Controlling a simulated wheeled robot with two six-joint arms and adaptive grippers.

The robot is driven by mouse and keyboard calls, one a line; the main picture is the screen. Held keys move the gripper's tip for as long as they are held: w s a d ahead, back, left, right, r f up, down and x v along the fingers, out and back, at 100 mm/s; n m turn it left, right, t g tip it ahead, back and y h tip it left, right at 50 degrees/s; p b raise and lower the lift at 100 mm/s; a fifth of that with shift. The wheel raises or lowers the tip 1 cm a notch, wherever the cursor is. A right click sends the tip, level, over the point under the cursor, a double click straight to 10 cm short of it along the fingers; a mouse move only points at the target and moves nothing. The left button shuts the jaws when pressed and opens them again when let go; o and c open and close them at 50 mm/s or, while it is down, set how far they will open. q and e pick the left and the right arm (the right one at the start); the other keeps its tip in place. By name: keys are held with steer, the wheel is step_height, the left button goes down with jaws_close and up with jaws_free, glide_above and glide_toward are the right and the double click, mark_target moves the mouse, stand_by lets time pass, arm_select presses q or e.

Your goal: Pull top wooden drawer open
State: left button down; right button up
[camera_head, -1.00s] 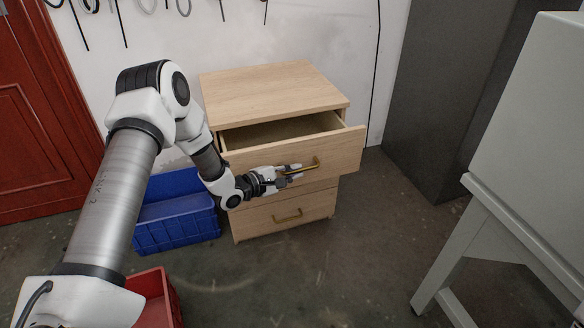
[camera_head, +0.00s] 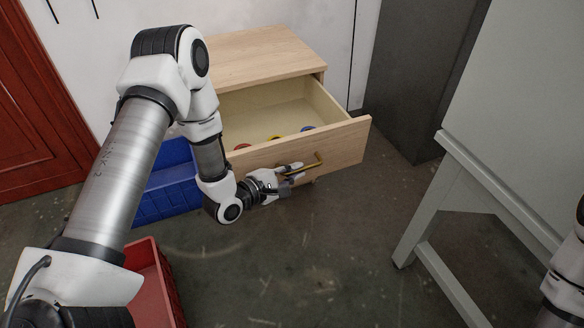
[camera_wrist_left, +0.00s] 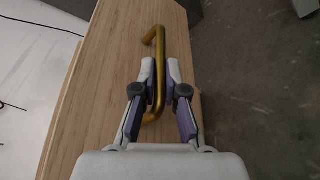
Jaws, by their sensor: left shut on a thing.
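The top wooden drawer (camera_head: 342,148) of the light wood cabinet (camera_head: 262,58) stands well open, and its inside shows several small coloured items near the front. Its brass handle (camera_head: 318,163) is on the front panel; it also shows in the left wrist view (camera_wrist_left: 158,50). My left gripper (camera_head: 300,170) is shut on the handle. In the left wrist view its two fingers (camera_wrist_left: 160,85) lie on either side of the brass bar, against the drawer front (camera_wrist_left: 100,85). The lower drawer is mostly hidden. Part of my right arm shows at the right edge, its gripper outside the picture.
A blue crate (camera_head: 165,190) stands left of the cabinet, partly behind my arm. A red crate (camera_head: 152,275) is at the lower left. A grey table (camera_head: 470,165) stands at the right and a dark grey cabinet (camera_head: 415,75) behind. The floor before the drawer is clear.

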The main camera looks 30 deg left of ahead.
arm_select(q)
steer(key=c, duration=1.2)
jaws_free()
steer(key=shift+v, duration=5.95)
